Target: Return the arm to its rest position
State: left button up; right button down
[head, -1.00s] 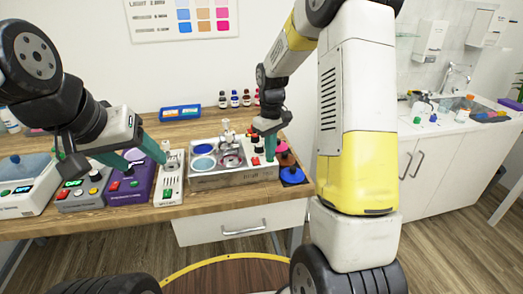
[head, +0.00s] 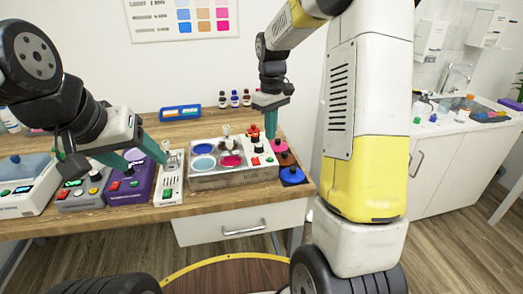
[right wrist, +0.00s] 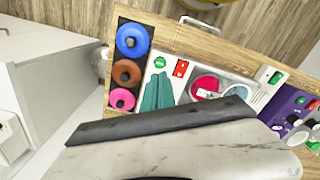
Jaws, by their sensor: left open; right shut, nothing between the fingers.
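My right gripper (head: 270,134) is shut and empty, pointing down above the right part of the metal-sided station (head: 215,180). In the right wrist view its teal fingers (right wrist: 157,92) are together, over the panel with green and red buttons. My left gripper (head: 147,162) is open at the left, with its teal fingers over the purple device (head: 130,188) and near the narrow white device (head: 169,186). I see nothing between its fingers. The task names no object besides the arm.
Pink, brown and blue round-knobbed pieces (head: 292,176) stand at the table's right end. A blue rack (head: 180,113) and small bottles (head: 234,99) are at the back. Grey (head: 84,192) and white devices fill the left. A sink counter (head: 455,118) is at right.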

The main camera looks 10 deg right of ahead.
jog(key=s+r+m+t+y, duration=0.1)
jog(key=s+r+m+t, duration=0.15)
jog(key=s+r, duration=0.75)
jog(key=s+a+m+t+y, duration=0.1)
jog(key=s+a+m+t, duration=0.1)
jog(key=s, duration=1.2)
jog(key=shift+s+r+m+t, duration=0.15)
jog(key=shift+r+m+t, duration=0.15)
jog(key=shift+m+t, duration=0.45)
jog(key=shift+a, duration=0.1)
dwell(4.8)
